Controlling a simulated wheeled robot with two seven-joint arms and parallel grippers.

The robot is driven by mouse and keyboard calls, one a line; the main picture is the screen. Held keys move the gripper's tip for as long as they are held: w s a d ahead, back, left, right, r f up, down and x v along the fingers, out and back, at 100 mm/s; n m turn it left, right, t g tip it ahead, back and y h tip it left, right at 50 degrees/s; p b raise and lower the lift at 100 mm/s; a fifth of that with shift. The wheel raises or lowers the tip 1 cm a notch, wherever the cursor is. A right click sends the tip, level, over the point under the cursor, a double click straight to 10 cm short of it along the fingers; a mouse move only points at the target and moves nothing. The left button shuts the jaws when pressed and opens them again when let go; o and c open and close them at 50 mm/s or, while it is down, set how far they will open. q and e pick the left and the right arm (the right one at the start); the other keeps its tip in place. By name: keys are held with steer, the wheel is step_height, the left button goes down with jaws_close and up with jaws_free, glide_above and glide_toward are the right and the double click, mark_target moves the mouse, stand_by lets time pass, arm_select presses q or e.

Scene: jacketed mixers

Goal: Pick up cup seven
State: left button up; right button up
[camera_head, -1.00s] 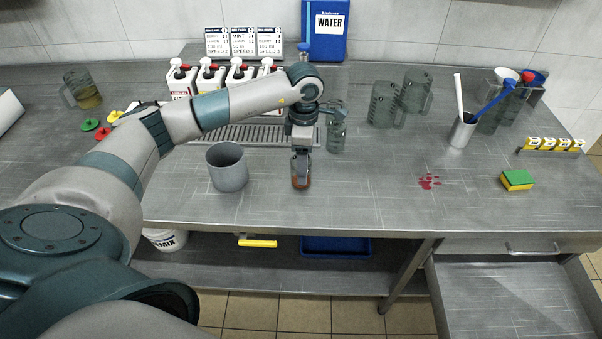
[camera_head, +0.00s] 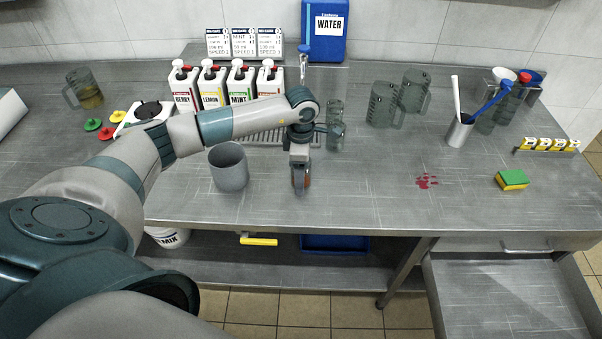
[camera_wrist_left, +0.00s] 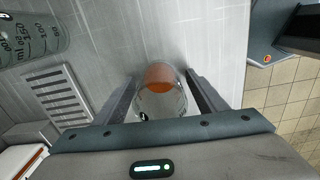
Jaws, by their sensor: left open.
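A small clear cup (camera_wrist_left: 163,92) with orange-brown liquid stands on the steel worktop, near its front edge. A small dark mark shows on it, but I cannot read a number. My left gripper (camera_head: 301,187) is lowered over it, pointing down. In the left wrist view the fingers of the left gripper (camera_wrist_left: 160,97) are open, one on each side of the cup, with a slim gap visible at least on the left. In the head view the cup (camera_head: 308,182) is mostly hidden behind the gripper. My right gripper is out of view.
A grey pot (camera_head: 229,170) stands just left of my gripper. A clear measuring beaker (camera_head: 335,135) stands close behind, beside the drain grate (camera_wrist_left: 62,97). Larger jugs (camera_head: 382,105), a red spill (camera_head: 427,181) and a sponge (camera_head: 512,180) are to the right. The worktop between is clear.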

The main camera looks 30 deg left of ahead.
arm_select(q)
steer(key=shift+c, duration=0.6)
steer(key=c, duration=0.9)
steer(key=shift+c, duration=0.3)
steer(key=shift+r, duration=0.1)
